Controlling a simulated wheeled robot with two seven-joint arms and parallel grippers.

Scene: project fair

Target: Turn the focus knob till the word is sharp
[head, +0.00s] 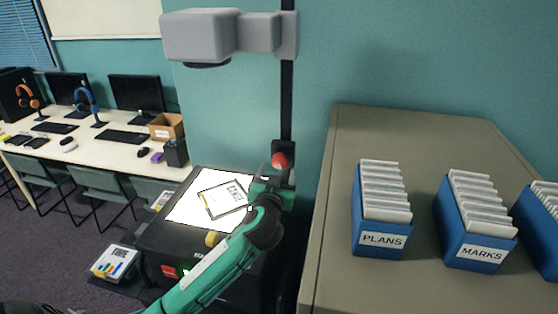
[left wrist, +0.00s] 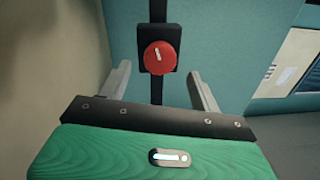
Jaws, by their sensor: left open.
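The red focus knob (head: 280,160) sits on a dark block on the projector's black upright post (head: 287,100). In the left wrist view the knob (left wrist: 160,58) is round with a pale mark on its face. It lies between and beyond the two fingers of my left gripper (left wrist: 161,82), which is open and not touching it. In the head view my left gripper (head: 272,185) is just below the knob, partly hidden by my arm. The projector head (head: 200,36) hangs above the lit stage (head: 185,212), where a sheet with a word (head: 225,199) lies. My right gripper is not in view.
A grey cabinet top (head: 335,230) at the right holds a blue PLANS box (head: 380,240), a MARKS box (head: 480,252) and another blue box (head: 540,230). A desk (head: 110,158) with monitors and headphones stands at the left. A teal wall is behind the post.

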